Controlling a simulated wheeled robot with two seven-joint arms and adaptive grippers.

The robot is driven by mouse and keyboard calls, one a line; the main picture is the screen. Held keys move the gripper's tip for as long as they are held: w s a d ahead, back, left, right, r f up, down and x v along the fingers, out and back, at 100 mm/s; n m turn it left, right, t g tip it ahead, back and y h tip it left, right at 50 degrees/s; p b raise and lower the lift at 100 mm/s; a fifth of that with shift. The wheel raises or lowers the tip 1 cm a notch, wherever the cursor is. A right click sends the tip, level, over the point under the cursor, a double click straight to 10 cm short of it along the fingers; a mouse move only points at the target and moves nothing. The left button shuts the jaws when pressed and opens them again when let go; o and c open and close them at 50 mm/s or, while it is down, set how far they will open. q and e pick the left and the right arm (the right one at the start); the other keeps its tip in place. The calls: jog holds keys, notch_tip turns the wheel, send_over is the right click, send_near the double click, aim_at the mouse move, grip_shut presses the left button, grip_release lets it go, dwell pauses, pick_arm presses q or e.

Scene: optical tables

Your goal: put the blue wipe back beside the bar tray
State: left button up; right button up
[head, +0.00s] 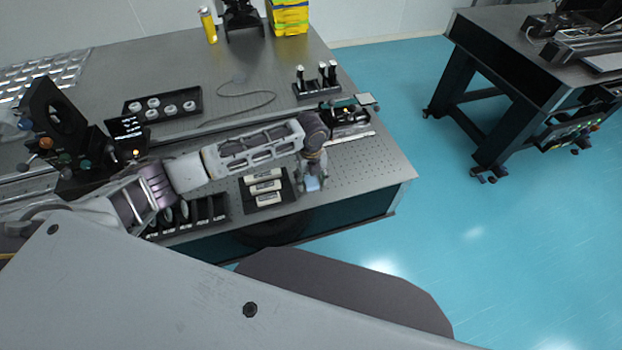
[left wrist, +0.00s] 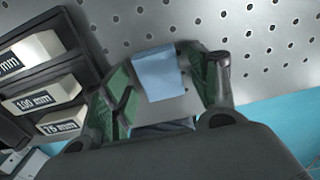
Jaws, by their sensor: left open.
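The blue wipe (left wrist: 158,74) lies flat on the perforated table top between the open fingers of my left gripper (left wrist: 164,92) in the left wrist view. In the head view the wipe (head: 312,184) shows as a small pale blue patch below my left gripper (head: 313,178), which points down near the table's front edge. The bar tray (head: 286,182), dark with several white labelled bars, is just left of the gripper. It also shows at the left of the left wrist view (left wrist: 84,65). My right gripper is not in view.
A black rack with lenses (head: 190,214) stands left of the bar tray at the front edge. A rail with a black device (head: 346,120) lies behind the gripper. Bare table top (head: 375,165) is free to the right.

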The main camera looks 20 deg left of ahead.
aim_at(311, 181)
pick_arm(q)
notch_tip(311, 181, up, 12)
dwell(0.8)
dwell(0.4)
